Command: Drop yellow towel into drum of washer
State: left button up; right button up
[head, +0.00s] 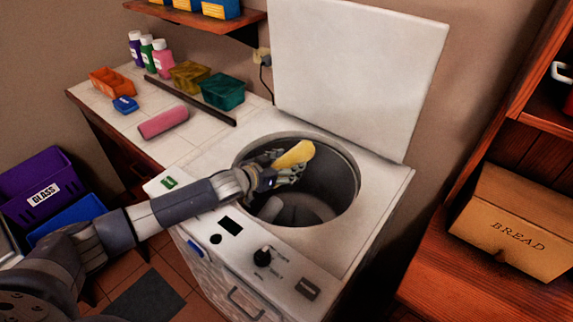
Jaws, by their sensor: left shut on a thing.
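The white washer (380,185) stands in the middle with its lid (358,70) raised against the wall. Its round drum (340,190) is open at the top, and a pale rounded part shows at the drum's bottom. My left gripper (286,170) is over the drum opening, shut on the yellow towel (296,154). The towel is bunched up and partly covered by the fingers. It appears above the drum opening; its exact height over the rim is hard to tell. My right gripper is not in view.
A tiled counter at the left holds a pink rolled item (163,122), several bottles (147,50) and small baskets (222,90). A purple GLASS bin (35,180) stands on the floor at left. A wooden shelf with a BREAD box (515,220) is at right.

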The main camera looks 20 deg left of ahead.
aim_at(287, 159)
pick_arm(q)
jog(key=shift+r, duration=0.1)
jog(key=o, duration=1.3)
jog(key=shift+c, duration=0.2)
notch_tip(287, 159, up, 10)
jog(key=shift+f, duration=0.1)
